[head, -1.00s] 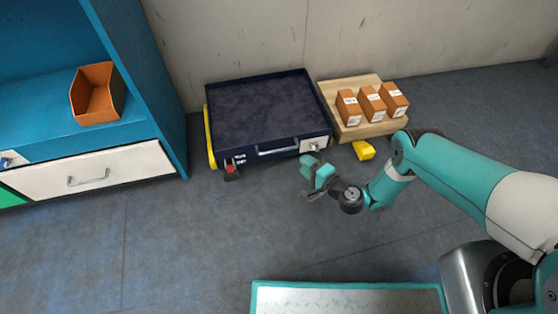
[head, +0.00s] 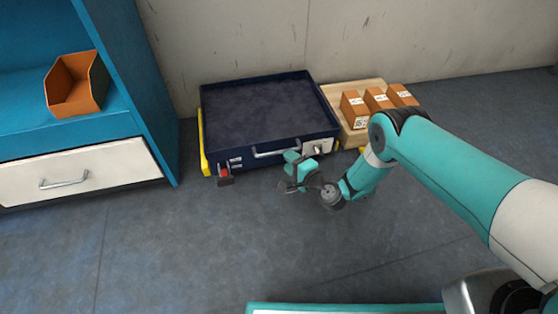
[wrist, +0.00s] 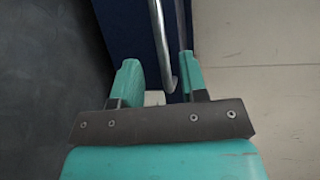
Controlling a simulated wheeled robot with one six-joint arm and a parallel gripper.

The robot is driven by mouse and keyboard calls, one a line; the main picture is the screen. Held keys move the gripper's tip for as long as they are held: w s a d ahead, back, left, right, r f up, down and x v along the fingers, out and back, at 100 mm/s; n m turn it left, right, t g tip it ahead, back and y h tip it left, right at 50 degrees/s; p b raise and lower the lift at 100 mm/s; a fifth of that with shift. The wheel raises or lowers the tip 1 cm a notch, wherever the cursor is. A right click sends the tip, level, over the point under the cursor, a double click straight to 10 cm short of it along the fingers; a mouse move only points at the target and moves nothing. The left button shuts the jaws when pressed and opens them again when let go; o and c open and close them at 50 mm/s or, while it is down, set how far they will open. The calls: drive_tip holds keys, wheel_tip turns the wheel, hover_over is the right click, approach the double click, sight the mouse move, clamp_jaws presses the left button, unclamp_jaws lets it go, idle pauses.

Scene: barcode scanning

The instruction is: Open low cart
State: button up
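The low cart (head: 216,98) is a dark navy, shallow open tray on the floor against the wall in the head view. It has a silver handle (head: 275,152) on its front face and a yellow strip on its left side. My gripper (head: 293,158) is low, just in front of the cart's front face, near the right end of the handle. In the wrist view my gripper (wrist: 159,64) is open, with two teal fingers apart. The silver handle (wrist: 160,40) runs into the gap between them. Whether a finger touches it is unclear.
A wooden pallet (head: 347,136) with three brown labelled boxes (head: 378,99) stands right of the cart. A blue shelf (head: 125,75) with an orange bin (head: 78,85) and a white drawer (head: 80,172) is at left. The floor (head: 190,245) in front is clear.

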sight(280, 153)
drive_tip(key=shift+b+x, duration=1.6)
drive_tip(key=shift+x, duration=1.6)
clamp_jaws()
